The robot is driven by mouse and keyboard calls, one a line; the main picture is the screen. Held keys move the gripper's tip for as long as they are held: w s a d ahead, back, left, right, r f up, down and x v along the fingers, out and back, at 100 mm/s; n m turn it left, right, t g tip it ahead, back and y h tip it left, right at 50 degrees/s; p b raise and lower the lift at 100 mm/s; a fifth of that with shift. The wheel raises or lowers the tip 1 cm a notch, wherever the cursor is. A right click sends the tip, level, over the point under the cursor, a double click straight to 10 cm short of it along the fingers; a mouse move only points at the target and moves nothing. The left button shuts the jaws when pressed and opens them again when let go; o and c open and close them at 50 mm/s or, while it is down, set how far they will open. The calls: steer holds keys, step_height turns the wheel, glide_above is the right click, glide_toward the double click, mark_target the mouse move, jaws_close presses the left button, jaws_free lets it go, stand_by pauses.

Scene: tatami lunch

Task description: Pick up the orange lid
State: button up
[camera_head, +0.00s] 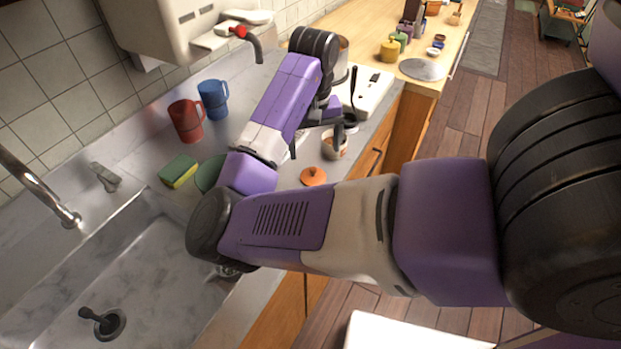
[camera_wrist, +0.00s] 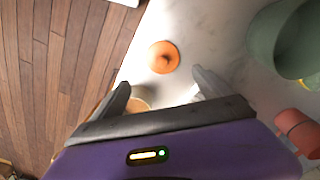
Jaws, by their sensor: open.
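The orange lid (camera_head: 313,176) is a small round disc with a knob, lying on the marble counter near its front edge. In the wrist view the lid (camera_wrist: 163,57) lies beyond my open fingers, roughly between their lines and apart from them. My gripper (camera_wrist: 162,88) is open and empty above the counter. In the head view my gripper (camera_head: 345,122) is near a small pot or cup (camera_head: 334,146), and my arm hides part of the counter. The cup's rim (camera_wrist: 137,104) shows partly behind my gripper in the wrist view.
A green bowl (camera_wrist: 280,40) stands right of the lid in the wrist view. A red mug (camera_head: 185,121), a blue mug (camera_head: 213,98) and a sponge (camera_head: 178,171) are along the back. The sink (camera_head: 150,270) is at left. Wooden floor (camera_wrist: 60,60) lies beyond the counter's edge.

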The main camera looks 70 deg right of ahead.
mark_target(313, 168)
steer(key=shift+a+f, duration=0.1)
steer(key=shift+a, duration=0.35)
steer(key=shift+a+f, duration=0.1)
steer(key=shift+f, duration=3.75)
steer(key=c, duration=1.4)
steer(key=shift+r, duration=0.1)
